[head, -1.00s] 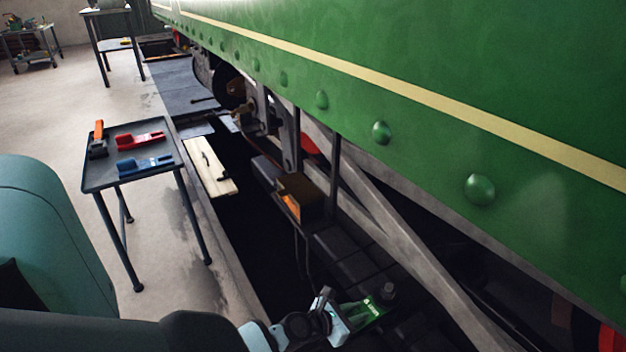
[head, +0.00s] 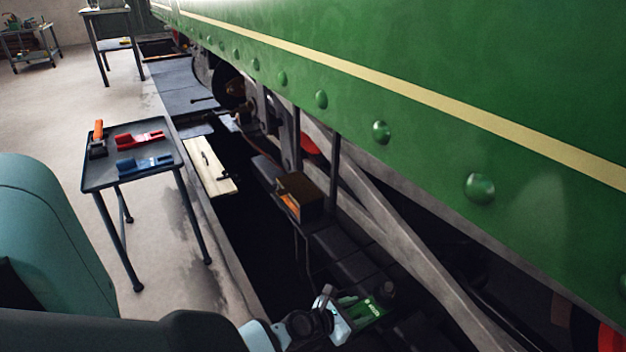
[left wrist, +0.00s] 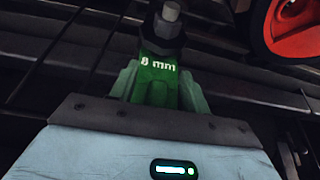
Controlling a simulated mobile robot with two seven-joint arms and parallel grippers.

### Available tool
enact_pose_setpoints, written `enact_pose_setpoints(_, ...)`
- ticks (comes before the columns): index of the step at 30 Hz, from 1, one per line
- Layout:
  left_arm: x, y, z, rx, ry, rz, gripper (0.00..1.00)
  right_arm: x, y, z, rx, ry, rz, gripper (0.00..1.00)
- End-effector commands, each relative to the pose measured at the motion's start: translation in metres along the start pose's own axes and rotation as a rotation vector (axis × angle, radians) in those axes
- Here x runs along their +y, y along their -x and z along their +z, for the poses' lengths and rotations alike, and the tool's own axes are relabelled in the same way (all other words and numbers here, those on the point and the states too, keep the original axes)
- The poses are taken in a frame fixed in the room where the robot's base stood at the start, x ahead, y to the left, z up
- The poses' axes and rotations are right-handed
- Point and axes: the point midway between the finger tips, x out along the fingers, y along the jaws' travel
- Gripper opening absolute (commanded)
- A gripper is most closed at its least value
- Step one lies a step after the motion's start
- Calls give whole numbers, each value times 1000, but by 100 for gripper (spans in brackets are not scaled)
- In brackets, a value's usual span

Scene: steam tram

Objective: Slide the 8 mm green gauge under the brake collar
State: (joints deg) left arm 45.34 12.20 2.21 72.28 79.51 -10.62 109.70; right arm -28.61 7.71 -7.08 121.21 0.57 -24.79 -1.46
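The green gauge (head: 372,312) shows low in the head view, and in the left wrist view (left wrist: 156,88) its "8 mm" label faces the camera. My left gripper (head: 349,306) is shut on it, with a finger on each side. The dark brake collar (head: 386,289) is at the gauge's far end. In the left wrist view the collar (left wrist: 163,28) with its grey bolt head stands right over that end. The gauge's tip is hidden there, so I cannot tell how far under it reaches. My right gripper is not in view.
A small tray table (head: 95,183) at the left bears a red gauge (head: 140,140), a blue gauge (head: 145,164) and an orange-handled tool (head: 98,140). A brown box (head: 300,194) stands beside the dark pit. The green tram side (head: 450,70) overhangs the right. A red round part (left wrist: 295,30) is near the gripper.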

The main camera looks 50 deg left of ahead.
Motion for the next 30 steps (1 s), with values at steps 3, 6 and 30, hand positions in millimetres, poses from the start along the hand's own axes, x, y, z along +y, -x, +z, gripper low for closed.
enact_pose_setpoints(3,0,0,-1,1,0,0,47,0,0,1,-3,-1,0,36)
enact_pose_setpoints(6,0,1,-2,3,0,0,47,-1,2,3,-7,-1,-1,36)
enact_pose_setpoints(30,0,82,3,-8,2,-1,47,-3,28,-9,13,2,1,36)
